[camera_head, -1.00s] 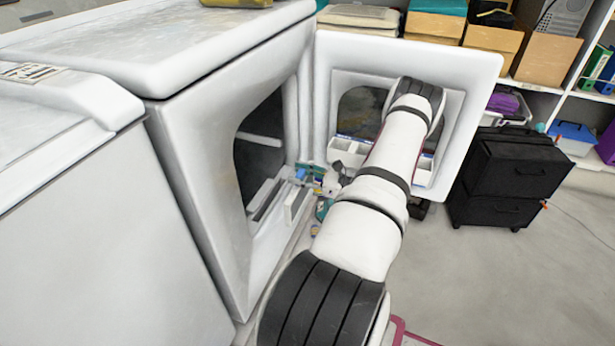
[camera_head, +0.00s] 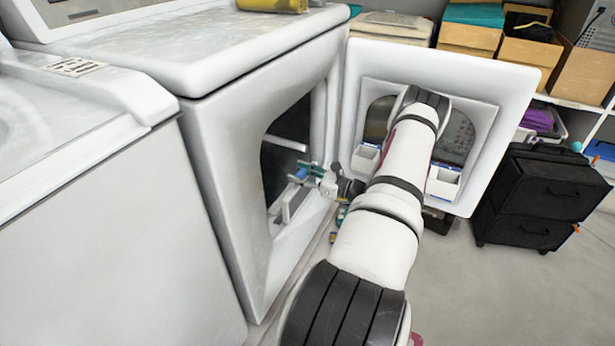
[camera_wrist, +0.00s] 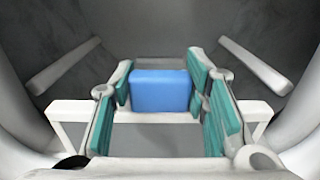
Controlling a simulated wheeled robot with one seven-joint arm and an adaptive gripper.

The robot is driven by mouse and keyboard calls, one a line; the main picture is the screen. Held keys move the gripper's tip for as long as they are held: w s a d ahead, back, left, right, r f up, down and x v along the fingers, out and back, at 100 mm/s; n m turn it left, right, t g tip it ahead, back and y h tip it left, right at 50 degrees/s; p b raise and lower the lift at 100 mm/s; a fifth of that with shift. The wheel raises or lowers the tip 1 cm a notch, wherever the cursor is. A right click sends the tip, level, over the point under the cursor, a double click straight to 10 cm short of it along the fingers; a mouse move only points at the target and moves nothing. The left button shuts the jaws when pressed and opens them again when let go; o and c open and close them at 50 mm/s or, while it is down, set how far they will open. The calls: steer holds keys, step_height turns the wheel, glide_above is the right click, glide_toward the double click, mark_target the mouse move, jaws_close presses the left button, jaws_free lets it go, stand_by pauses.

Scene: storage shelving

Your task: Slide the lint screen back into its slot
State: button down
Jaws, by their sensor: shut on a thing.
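The blue top part of the lint screen (camera_wrist: 160,91) sits between the teal finger pads of my gripper (camera_wrist: 162,100) in the wrist view. My gripper is shut on it. In the head view my gripper (camera_head: 309,174) is at the right side of the dryer (camera_head: 230,150) opening, with the blue part (camera_head: 301,173) between its fingers. White upright pieces (camera_head: 293,203) stand just below it at the lower edge of the opening. I cannot tell whether the screen's lower edge is inside the slot. The slot is mostly hidden by these pieces and my gripper.
The open dryer door (camera_head: 490,85) stands behind my arm, close to it. A second white machine (camera_head: 80,190) is at the left. A black drawer unit (camera_head: 540,195) stands at the right. The floor (camera_head: 500,300) in front of it is clear.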

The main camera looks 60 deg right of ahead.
steer(key=shift+w+a+f+b, duration=0.1)
steer(key=shift+w+f+b, duration=0.55)
steer(key=shift+w, duration=0.35)
steer(key=shift+w+f+b, duration=0.5)
steer(key=shift+w+f, duration=0.15)
steer(key=shift+w, duration=0.3)
steer(key=shift+f, duration=0.15)
